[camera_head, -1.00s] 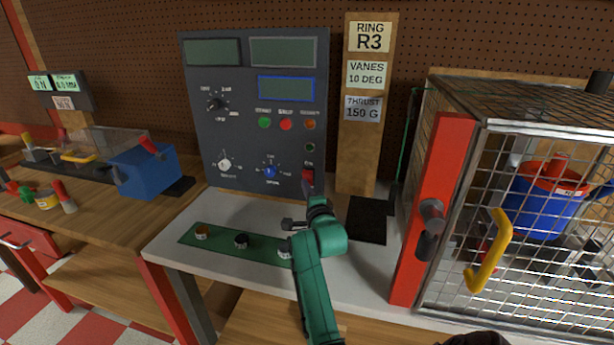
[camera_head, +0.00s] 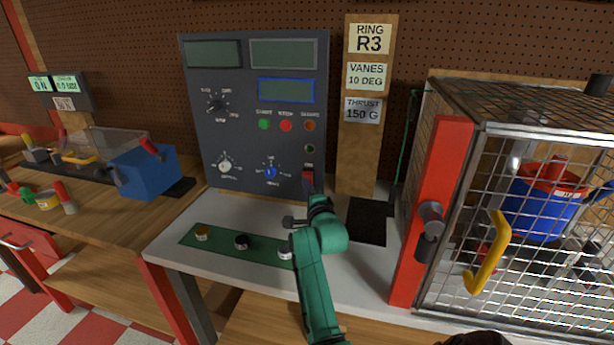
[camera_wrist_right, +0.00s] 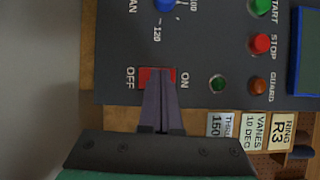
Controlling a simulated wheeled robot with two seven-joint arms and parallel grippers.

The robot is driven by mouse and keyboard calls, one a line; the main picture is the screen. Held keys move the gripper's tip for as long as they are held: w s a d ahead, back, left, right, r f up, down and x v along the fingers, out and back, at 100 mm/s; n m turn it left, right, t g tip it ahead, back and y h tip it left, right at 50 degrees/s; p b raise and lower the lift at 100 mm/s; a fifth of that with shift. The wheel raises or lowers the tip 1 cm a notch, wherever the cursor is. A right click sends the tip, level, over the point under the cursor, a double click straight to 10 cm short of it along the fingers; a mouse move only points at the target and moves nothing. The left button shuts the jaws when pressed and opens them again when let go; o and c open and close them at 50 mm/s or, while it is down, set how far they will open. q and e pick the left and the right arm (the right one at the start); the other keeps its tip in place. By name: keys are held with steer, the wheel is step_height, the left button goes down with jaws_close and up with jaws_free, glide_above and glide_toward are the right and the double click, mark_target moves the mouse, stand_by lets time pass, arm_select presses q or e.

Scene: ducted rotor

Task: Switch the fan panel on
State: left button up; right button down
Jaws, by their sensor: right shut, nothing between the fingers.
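The dark grey fan panel (camera_head: 240,145) stands upright at the back of the white bench. Its displays look blank. Its red rocker switch (camera_head: 307,178) is at the lower right, and it also shows in the right wrist view (camera_wrist_right: 146,76) between the words OFF and ON. My right gripper (camera_wrist_right: 161,84) is shut and empty. Its fingertips are in front of the red switch and cover its middle. I cannot tell whether they touch it or which way the rocker is tilted. In the head view the green right arm hides part of the gripper. My left gripper is not in view.
A green START button (camera_head: 264,125) and a red STOP button (camera_head: 286,126) sit above the switch. A green strip (camera_head: 215,240) with several knobs lies on the bench. A wire-mesh cage (camera_head: 540,200) with a yellow handle (camera_head: 489,252) stands at the right.

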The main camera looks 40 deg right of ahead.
steer(key=shift+w+d+r, duration=0.15)
steer(key=shift+w+d, duration=0.1)
steer(key=shift+d, duration=0.1)
stand_by(0.7)
steer(key=shift+d+r, duration=0.15)
steer(key=shift+r, duration=0.6)
stand_by(0.4)
steer(key=shift+s+a+f, duration=0.15)
steer(key=shift+a+f, duration=0.1)
steer(key=shift+f, duration=0.35)
steer(key=shift+s+a+f, duration=0.15)
steer(key=shift+a+f, duration=0.1)
steer(key=shift+f, duration=0.35)
